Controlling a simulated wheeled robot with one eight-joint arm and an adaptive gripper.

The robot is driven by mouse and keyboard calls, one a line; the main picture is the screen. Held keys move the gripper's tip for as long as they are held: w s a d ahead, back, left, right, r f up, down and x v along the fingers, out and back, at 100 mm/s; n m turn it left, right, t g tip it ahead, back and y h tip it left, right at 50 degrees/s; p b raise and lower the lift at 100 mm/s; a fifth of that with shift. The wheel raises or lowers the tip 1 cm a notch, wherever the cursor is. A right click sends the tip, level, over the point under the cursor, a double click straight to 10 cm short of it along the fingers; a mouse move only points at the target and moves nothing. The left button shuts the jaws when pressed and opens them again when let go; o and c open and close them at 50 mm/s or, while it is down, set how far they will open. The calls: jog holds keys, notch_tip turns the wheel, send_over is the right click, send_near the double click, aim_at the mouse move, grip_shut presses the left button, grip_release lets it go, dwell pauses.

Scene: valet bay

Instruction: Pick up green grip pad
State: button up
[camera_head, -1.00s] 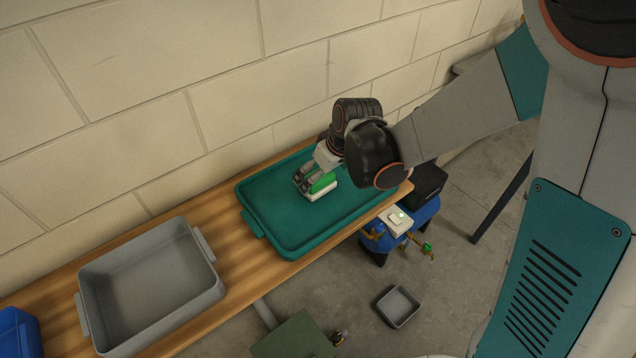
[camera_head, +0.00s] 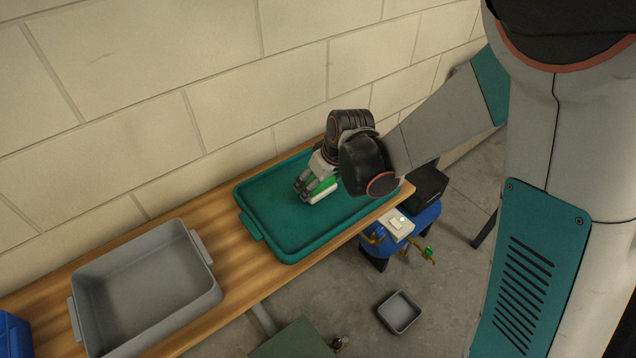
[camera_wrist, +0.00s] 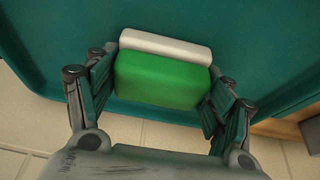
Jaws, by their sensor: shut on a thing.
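The green grip pad (camera_wrist: 160,80) is a green block with a white layer along one side. It shows between my gripper's fingers in the wrist view. In the head view the green pad (camera_head: 324,189) is partly covered by my gripper (camera_head: 311,189), which is shut on it over the teal tray (camera_head: 274,220). The fingers of my gripper (camera_wrist: 155,95) stand at both sides of the pad in the wrist view. I cannot tell whether the pad touches the tray floor.
The tray lies on a wooden bench (camera_head: 238,270) along a block wall. A grey bin (camera_head: 150,290) stands left of it and a blue bin (camera_head: 14,335) at the far left. A blue unit with a valve (camera_head: 397,232) and a small grey tray (camera_head: 399,312) are on the floor side.

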notch_tip(320, 180, up, 20)
jog(key=p, duration=0.7)
jog(key=shift+s, duration=0.15)
